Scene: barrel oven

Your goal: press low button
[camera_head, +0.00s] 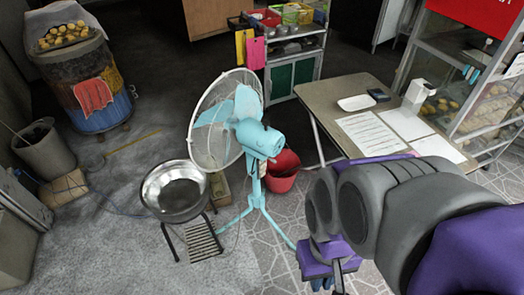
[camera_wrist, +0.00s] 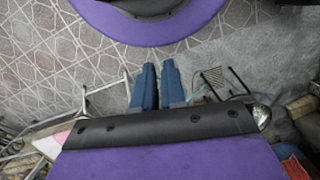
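A turquoise standing fan (camera_head: 264,142) with a round white cage stands on the floor in the middle of the head view. Its cage faces left and its motor housing faces right. I cannot make out a low button or any other single button on it. My gripper (camera_head: 322,284) is at the bottom of the head view, to the right of the fan's legs and apart from the fan. In the wrist view the two blue fingers of my gripper (camera_wrist: 160,72) lie close together with nothing between them. My arm covers part of the floor at right.
A metal bowl (camera_head: 175,193) on a stand is left of the fan, and a red bucket (camera_head: 282,172) is behind it. A table (camera_head: 326,95) with papers stands at right. A barrel oven (camera_head: 90,85) is at the back left. Tiled floor lies around the fan's legs.

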